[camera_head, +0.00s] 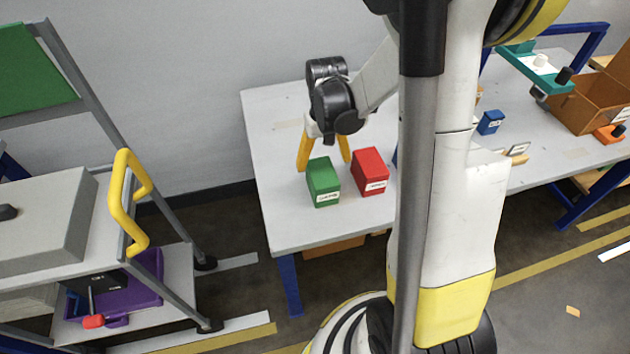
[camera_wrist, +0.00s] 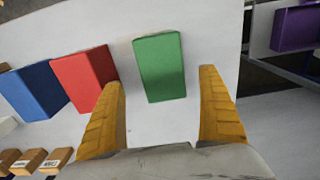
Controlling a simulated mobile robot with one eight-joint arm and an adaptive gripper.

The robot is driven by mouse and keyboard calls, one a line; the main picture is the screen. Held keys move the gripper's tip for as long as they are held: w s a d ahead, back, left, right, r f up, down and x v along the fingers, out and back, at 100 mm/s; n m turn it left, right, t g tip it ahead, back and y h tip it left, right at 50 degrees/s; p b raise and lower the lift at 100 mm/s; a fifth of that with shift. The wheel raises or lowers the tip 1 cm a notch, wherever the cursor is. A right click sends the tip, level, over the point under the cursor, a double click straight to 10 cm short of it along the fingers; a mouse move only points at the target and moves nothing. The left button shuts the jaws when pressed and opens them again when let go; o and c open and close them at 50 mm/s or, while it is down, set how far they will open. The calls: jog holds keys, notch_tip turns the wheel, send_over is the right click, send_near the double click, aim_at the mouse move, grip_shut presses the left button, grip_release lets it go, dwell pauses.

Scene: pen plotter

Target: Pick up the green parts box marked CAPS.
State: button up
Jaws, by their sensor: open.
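The green parts box (camera_head: 322,182) stands upright on the white table near its left end, with a white label low on its front. The label's text is too small to read surely. In the wrist view the green box (camera_wrist: 160,66) lies ahead of and between the fingertips, with bare table on both sides. My gripper (camera_head: 325,158) is open, its yellow fingers spread just behind the box in the head view. In the wrist view my gripper (camera_wrist: 163,85) is empty, and neither finger visibly touches the box.
A red box (camera_head: 370,171) stands close to the right of the green one; in the wrist view the left finger is near it. A blue box (camera_wrist: 34,90) stands beyond the red one. A grey cart with a yellow handle (camera_head: 125,205) stands left of the table (camera_head: 290,232).

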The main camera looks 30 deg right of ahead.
aim_at(323, 172)
jog(key=f+b, duration=0.1)
jog(key=f, duration=0.1)
jog(key=f+b, duration=0.1)
jog(key=f, duration=0.1)
jog(key=f+b, duration=0.1)
jog(key=f, duration=0.1)
jog(key=shift+s+a+f, duration=0.1)
jog(key=shift+a+f, duration=0.15)
jog(key=shift+f, duration=0.1)
jog(key=shift+r, duration=0.1)
jog(key=c, duration=1.5)
